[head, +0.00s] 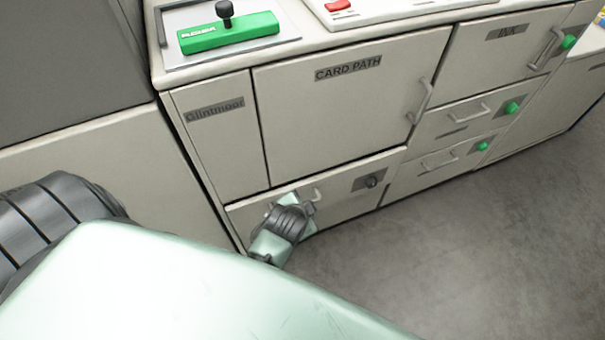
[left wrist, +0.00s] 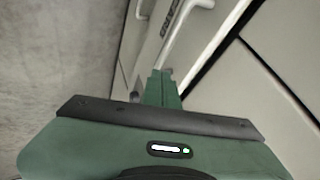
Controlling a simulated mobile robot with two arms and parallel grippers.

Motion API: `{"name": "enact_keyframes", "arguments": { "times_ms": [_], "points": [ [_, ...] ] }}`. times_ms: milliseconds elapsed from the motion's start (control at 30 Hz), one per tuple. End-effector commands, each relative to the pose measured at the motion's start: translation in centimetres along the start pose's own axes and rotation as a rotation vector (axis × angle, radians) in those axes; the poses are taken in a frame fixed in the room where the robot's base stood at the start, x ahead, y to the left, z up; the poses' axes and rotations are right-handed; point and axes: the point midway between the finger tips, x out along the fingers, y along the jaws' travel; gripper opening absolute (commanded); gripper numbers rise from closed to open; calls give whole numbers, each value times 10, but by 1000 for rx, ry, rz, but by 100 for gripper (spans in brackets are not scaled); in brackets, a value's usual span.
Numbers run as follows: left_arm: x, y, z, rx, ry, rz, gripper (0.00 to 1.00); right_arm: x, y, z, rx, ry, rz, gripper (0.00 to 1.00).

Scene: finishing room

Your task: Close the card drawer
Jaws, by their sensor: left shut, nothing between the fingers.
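The card drawer (head: 340,200) is the low drawer under the large "CARD PATH" door. Its pale front looks close to the cabinet face in the head view; a dark gap runs along its edge in the left wrist view, and I cannot tell how far it stands out. Its bar handle (head: 317,194) is partly hidden by my left gripper (head: 300,200). In the left wrist view, the handle (left wrist: 185,32) passes near the green fingertips (left wrist: 160,82), which are together and empty in front of the drawer. Contact is unclear. My right gripper is out of view.
The "CARD PATH" door (head: 340,105) is shut above. Drawers with green knobs (head: 511,108) are to the right. A green block with a black knob (head: 228,33) sits on the cabinet top. Grey floor (head: 480,240) is clear in front.

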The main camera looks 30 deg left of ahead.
Motion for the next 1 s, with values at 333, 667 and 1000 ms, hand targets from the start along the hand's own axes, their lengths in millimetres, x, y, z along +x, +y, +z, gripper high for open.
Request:
{"name": "enact_keyframes", "arguments": {
  "times_ms": [333,667,1000],
  "points": [
    [67,-12,-1,3,0,-4,0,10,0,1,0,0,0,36],
    [79,-36,0,2,0,-1,0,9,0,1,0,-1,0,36],
    [80,-37,0,3,0,-1,0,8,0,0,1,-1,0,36]
  ]
}}
